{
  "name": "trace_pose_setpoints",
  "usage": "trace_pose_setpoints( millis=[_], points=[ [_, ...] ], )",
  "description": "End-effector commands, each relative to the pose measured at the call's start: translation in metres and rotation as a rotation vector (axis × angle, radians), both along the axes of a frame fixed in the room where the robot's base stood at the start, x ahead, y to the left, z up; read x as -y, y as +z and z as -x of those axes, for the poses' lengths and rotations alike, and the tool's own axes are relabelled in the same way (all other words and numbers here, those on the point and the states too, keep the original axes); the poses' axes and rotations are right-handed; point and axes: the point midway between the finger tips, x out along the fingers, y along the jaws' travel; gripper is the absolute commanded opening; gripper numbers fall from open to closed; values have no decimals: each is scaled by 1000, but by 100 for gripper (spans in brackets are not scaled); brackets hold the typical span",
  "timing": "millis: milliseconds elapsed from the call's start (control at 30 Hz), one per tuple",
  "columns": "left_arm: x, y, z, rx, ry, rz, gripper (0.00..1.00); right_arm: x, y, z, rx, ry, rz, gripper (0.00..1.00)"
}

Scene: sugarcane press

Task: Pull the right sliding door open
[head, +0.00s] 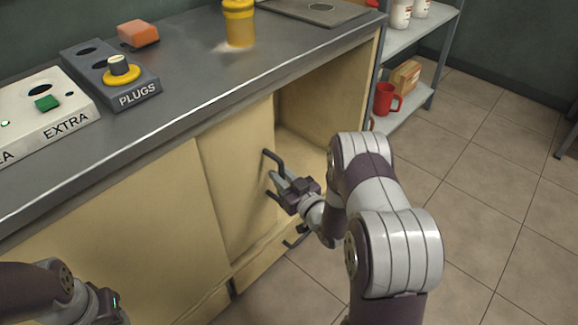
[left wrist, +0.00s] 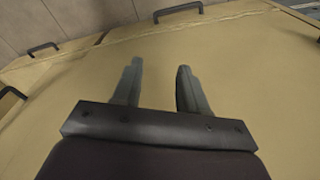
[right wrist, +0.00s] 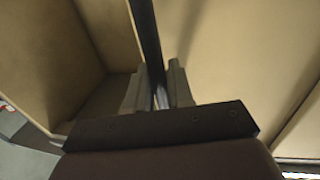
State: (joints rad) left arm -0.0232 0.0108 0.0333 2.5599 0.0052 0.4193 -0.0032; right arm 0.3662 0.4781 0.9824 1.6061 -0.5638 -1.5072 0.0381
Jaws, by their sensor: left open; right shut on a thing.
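The right sliding door (head: 236,178) is a cream panel under the grey counter. It stands partly open, with the cabinet's inside (head: 320,105) showing to its right. My right gripper (head: 275,180) is shut on the door's dark bar handle (head: 272,160). In the right wrist view the handle (right wrist: 146,35) runs between the two fingers (right wrist: 160,90), with the open compartment (right wrist: 55,50) to the left. My left gripper (left wrist: 160,85) is open and empty in front of cream cabinet panels. In the head view only part of my left arm shows at the lower left.
The counter (head: 190,90) holds a PLUGS box (head: 125,92), an EXTRA panel (head: 55,115), an orange block (head: 138,33) and a yellow jar (head: 239,22). A shelf with a red mug (head: 386,98) stands right of the cabinet.

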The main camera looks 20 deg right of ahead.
Motion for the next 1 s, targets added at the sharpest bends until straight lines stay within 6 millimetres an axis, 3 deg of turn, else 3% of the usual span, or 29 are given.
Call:
trace_pose_setpoints(
  millis=[433, 467, 500, 833, 1000],
  points=[
    [0, 1, 0, 0, 0, 0, 43, -4, -1, 2, -1, -1, -1, 0],
    [0, 1, 0, 0, 0, 0, 43, -4, -1, 2, -1, -1, -1, 25],
    [0, 1, 0, 0, 0, 0, 43, -4, -1, 2, -1, -1, -1, 38],
    [0, 3, 0, 0, 0, 0, 43, -4, 0, 4, -1, -1, -1, 39],
    [0, 17, 0, 0, 0, 0, 43, 1, 4, 28, -4, -3, -2, 39]
  ],
)
